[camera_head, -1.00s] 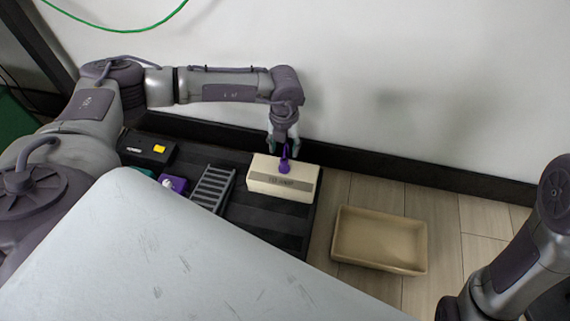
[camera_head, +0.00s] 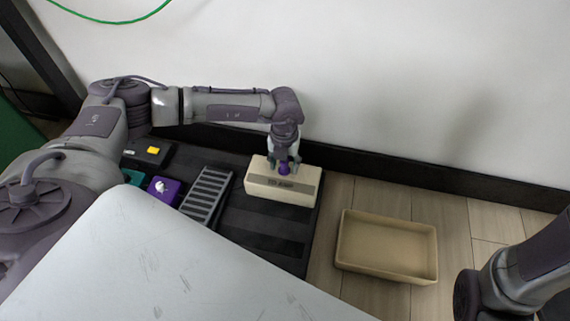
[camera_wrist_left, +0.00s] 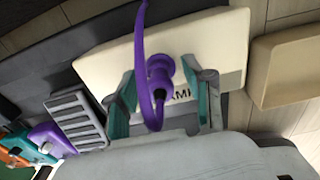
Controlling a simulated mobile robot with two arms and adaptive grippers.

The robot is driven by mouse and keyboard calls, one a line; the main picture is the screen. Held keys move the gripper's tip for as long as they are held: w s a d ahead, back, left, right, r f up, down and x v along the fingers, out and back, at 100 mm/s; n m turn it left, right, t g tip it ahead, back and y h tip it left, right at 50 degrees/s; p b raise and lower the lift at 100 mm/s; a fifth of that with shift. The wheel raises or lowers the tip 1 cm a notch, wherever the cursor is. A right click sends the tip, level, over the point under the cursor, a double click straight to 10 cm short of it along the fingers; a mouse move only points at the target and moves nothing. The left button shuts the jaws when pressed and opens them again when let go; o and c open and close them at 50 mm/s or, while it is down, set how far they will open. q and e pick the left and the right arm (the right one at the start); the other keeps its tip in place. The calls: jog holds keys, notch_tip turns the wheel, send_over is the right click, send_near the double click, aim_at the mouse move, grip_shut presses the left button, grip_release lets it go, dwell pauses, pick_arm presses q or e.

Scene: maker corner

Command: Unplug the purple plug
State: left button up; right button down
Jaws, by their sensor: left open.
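The purple plug (camera_head: 284,168) stands on top of the cream block (camera_head: 262,185), and its purple cord curves upward in the left wrist view (camera_wrist_left: 140,45). My left gripper (camera_head: 284,166) is over the block from above. In the left wrist view its teal-padded fingers (camera_wrist_left: 165,100) are open, one on each side of the plug (camera_wrist_left: 160,70), with a gap showing on both sides. Part of the block's lettering is hidden behind the plug and cord. My right arm enters at the lower right, but its gripper is out of the picture.
An empty tan tray (camera_head: 350,262) lies on the wooden floor to the right. On the dark mat (camera_head: 262,235) are a grey ribbed piece (camera_head: 207,195), a purple box (camera_head: 163,190) and a black box with a yellow patch (camera_head: 148,152). A wall stands close behind.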

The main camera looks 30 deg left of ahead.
pick_arm(q)
jog(key=shift+p, duration=0.6)
dwell(0.8)
grip_shut()
dwell(0.4)
